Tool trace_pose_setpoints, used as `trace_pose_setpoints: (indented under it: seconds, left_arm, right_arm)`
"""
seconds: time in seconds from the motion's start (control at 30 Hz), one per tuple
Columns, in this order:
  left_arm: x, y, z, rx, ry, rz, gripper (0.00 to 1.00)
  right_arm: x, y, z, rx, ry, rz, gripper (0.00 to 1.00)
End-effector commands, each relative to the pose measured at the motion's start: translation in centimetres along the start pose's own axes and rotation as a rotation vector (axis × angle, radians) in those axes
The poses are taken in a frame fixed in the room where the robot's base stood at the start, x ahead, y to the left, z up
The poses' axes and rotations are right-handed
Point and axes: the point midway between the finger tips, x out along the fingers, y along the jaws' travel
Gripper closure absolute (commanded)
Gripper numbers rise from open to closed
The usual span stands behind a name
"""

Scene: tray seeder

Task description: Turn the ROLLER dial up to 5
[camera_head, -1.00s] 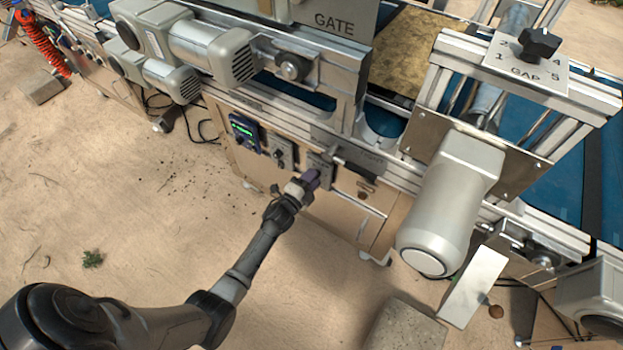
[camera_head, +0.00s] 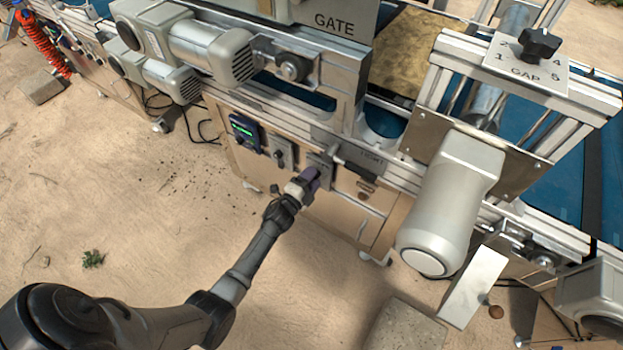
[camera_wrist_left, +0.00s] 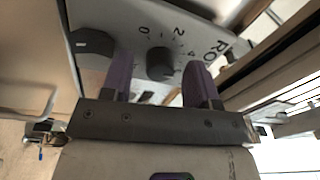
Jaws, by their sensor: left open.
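The ROLLER dial is a dark round knob (camera_wrist_left: 160,62) on a grey panel (camera_wrist_left: 205,18) in the left wrist view. The digits 0, 2 and 4 show around it, and only the letters "RO" of its label are visible. I cannot make out where its pointer stands. My left gripper (camera_wrist_left: 160,72) has its two purple fingers apart, one on each side of the dial in the picture, with gaps between fingers and knob. Its tip also shows in the head view (camera_head: 309,180), in front of the machine's side panel, hiding the dial. My right gripper is out of view.
A second dark knob (camera_wrist_left: 93,43) sits left of the dial. A display box with green digits (camera_head: 243,131) and a switch plate (camera_head: 281,153) are left of my gripper. A large grey motor (camera_head: 452,205) juts out on the right.

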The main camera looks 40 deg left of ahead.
Motion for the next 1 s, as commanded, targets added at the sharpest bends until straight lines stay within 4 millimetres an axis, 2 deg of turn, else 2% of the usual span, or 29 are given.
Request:
trace_pose_setpoints:
  seconds: [0.17,0.5,0.7,1.0]
  left_arm:
    - [-1.5,-0.2,0.0,0.000,-0.001,0.002,0.45]
    - [-8.1,-0.2,0.0,0.000,-0.002,0.004,0.45]
    - [-11.3,-0.2,-0.1,-0.001,-0.001,0.001,0.45]
    - [-13.6,0.0,0.0,0.000,0.000,0.000,0.45]
  right_arm:
    - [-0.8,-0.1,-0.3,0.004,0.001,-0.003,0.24]
    - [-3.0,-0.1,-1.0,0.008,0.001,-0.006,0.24]
    - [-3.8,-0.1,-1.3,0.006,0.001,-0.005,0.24]
    - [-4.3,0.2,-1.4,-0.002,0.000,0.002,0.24]
